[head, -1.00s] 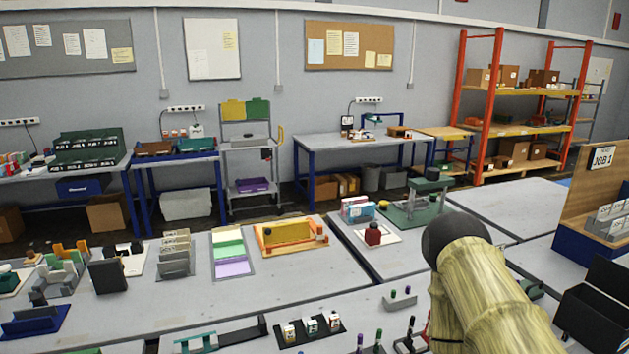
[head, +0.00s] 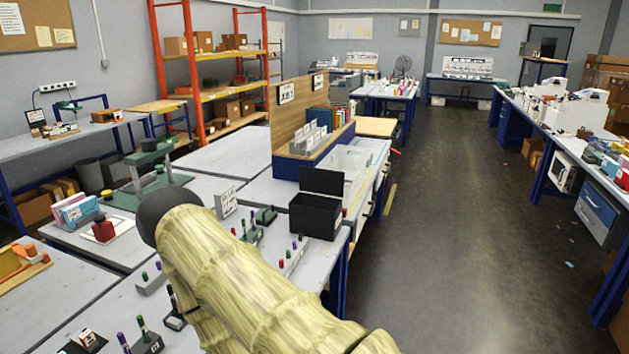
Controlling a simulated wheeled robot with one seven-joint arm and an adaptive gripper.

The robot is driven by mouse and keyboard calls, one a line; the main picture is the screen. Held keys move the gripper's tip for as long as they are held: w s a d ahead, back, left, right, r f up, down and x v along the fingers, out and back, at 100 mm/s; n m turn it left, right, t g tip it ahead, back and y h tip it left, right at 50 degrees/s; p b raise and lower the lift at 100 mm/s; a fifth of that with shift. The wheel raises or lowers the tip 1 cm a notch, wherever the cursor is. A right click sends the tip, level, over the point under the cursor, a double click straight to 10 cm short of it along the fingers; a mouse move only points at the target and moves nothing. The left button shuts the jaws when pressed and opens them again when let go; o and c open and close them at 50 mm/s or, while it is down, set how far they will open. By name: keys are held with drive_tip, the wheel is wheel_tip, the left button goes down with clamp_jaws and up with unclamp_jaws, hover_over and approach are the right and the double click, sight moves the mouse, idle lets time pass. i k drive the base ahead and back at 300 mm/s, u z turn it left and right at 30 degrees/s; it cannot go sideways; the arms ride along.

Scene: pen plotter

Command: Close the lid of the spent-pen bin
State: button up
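A black box-shaped bin (head: 314,217) stands near the right edge of the grey work table, a little right of the picture's middle in the head view. Its black lid (head: 322,181) stands up, open, at the back of the bin. I cannot read a label on it. My arm, in a yellowish sleeve with a dark round joint, crosses the lower middle of the view, left of and in front of the bin. My gripper is not in view.
Pens in small holders (head: 152,278) stand on the near table, left of my arm. A wooden divider with folders (head: 293,120) rises behind the bin. An open floor aisle (head: 440,230) runs along the right, with a bench (head: 560,130) beyond it.

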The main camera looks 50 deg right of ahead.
sight(316, 180)
drive_tip(key=z, duration=2.5)
drive_tip(key=i, duration=4.85)
drive_tip(key=u, duration=3.7)
